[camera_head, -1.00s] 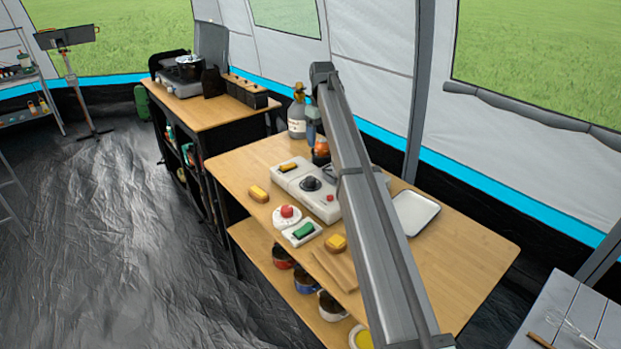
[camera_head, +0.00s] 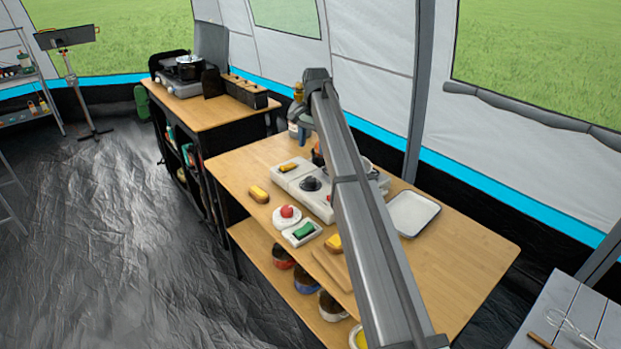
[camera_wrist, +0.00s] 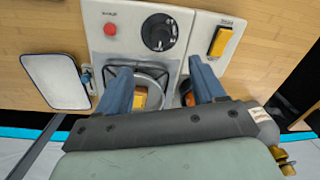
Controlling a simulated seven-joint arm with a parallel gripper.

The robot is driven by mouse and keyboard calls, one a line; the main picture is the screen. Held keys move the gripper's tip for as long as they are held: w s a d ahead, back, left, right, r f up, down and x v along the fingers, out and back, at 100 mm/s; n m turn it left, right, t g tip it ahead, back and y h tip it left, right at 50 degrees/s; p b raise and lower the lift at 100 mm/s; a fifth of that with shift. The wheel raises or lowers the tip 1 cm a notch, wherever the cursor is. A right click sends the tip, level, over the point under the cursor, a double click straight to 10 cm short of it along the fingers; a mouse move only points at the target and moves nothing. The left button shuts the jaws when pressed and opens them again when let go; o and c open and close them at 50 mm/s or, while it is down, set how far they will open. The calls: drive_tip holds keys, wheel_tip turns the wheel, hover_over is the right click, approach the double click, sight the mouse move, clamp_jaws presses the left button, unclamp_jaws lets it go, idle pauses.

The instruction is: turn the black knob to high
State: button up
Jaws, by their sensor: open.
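The black knob (camera_head: 311,184) is on a white control panel (camera_head: 318,202) on the wooden table. In the wrist view the black knob (camera_wrist: 159,32) is at the top centre, round, with markings on the dark dial around it. My gripper (camera_wrist: 160,75) is open in the wrist view, its two blue-grey fingers apart and empty, below the knob in the picture. The fingers do not touch the knob. In the head view my gripper (camera_head: 304,132) is beyond the panel, partly hidden by my arm.
A red button (camera_wrist: 110,29) and an orange switch (camera_wrist: 221,41) flank the knob. A white tray (camera_head: 412,214) lies to the right. A red knob (camera_head: 287,211) and green switch (camera_head: 304,229) sit in front.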

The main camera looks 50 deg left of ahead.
sight(310, 179)
drive_tip(key=shift+m, duration=0.7)
drive_tip(key=f, duration=1.3)
drive_tip(key=shift+s+a+f, duration=0.1)
drive_tip(key=shift+a+f, duration=0.25)
drive_tip(key=shift+a, duration=0.05)
drive_tip(key=shift+c, duration=0.5)
drive_tip(key=c, duration=1)
drive_tip(key=shift+o, duration=0.2)
